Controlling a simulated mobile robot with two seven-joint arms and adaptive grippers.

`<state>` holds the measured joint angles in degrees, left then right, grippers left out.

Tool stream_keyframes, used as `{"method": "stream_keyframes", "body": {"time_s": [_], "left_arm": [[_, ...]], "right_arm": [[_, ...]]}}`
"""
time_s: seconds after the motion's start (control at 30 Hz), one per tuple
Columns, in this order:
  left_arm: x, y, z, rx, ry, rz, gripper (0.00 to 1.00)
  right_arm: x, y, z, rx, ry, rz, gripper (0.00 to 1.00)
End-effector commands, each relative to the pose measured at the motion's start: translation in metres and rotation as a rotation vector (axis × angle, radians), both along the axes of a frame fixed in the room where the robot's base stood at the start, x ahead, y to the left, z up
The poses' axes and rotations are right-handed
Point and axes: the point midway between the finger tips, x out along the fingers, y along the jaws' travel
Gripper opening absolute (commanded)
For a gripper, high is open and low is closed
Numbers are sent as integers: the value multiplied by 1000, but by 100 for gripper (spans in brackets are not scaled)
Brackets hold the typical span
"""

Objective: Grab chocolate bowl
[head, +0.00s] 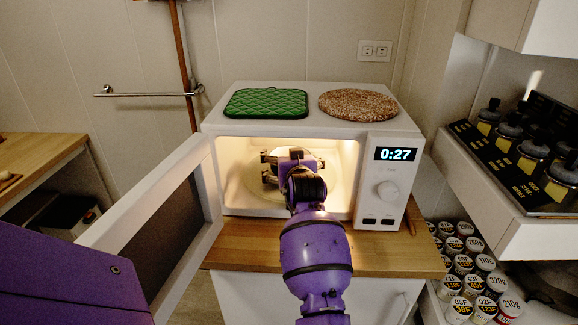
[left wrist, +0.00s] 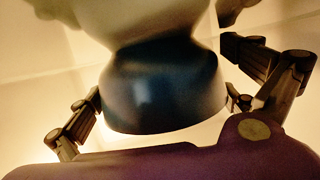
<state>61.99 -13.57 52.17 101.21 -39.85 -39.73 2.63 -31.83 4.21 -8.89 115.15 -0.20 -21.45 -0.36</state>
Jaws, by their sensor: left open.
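The white microwave (head: 288,121) stands with its door (head: 160,235) swung open to the left and its inside lit. My left gripper (head: 272,168) is inside the cavity. In the left wrist view, a dark blue, rounded vessel with a pale part above it, likely the bowl (left wrist: 160,90), sits between the spread fingers of my left gripper (left wrist: 158,108). The fingers are open on either side of it, and I cannot tell whether they touch it. Its contents do not show. In the head view the gripper mostly hides it. My right gripper is not in view.
A green pot holder (head: 266,103) and a brown round mat (head: 358,105) lie on the microwave. The wooden counter (head: 385,258) shows in front. Shelves with dark bottles (head: 533,152) and several labelled cans (head: 470,262) stand at the right. The cavity walls are close around the gripper.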

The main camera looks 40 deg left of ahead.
Motion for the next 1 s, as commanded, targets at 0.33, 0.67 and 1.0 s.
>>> {"method": "stream_keyframes", "body": {"time_s": [0.33, 0.67, 1.0], "left_arm": [[0, 0, 1, 0, -2, -1, 75], [0, -1, -1, -2, 1, -1, 44], [1, -1, 2, -3, -1, -2, 44]], "right_arm": [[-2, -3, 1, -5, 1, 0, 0], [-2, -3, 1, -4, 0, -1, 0], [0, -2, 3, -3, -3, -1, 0]]}}
